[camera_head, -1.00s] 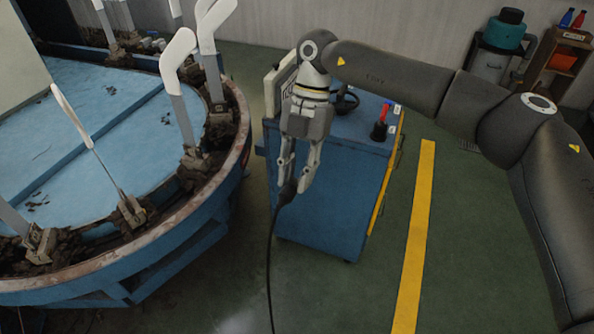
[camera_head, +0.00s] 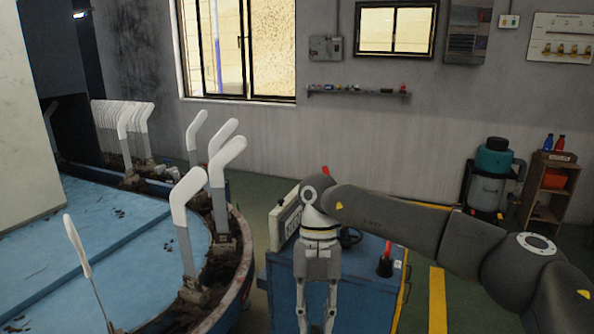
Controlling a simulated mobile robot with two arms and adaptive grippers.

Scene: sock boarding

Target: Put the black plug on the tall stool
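My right gripper (camera_head: 316,322) hangs down at the bottom edge in the head view, in front of the blue cabinet. Its fingertips are at the picture edge. The black plug is below the picture now; a second ago it showed at these fingertips, with its black cable hanging to the floor. My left gripper is not in view. I cannot make out a tall stool in this view.
The blue cabinet (camera_head: 367,290) has a black-and-red item (camera_head: 385,262) on top. The round blue machine (camera_head: 130,225) with upright white sock forms (camera_head: 186,196) stands left. A grey-teal vacuum (camera_head: 490,178) and wooden shelf (camera_head: 548,192) stand at the right back. Green floor is free along the yellow line (camera_head: 437,300).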

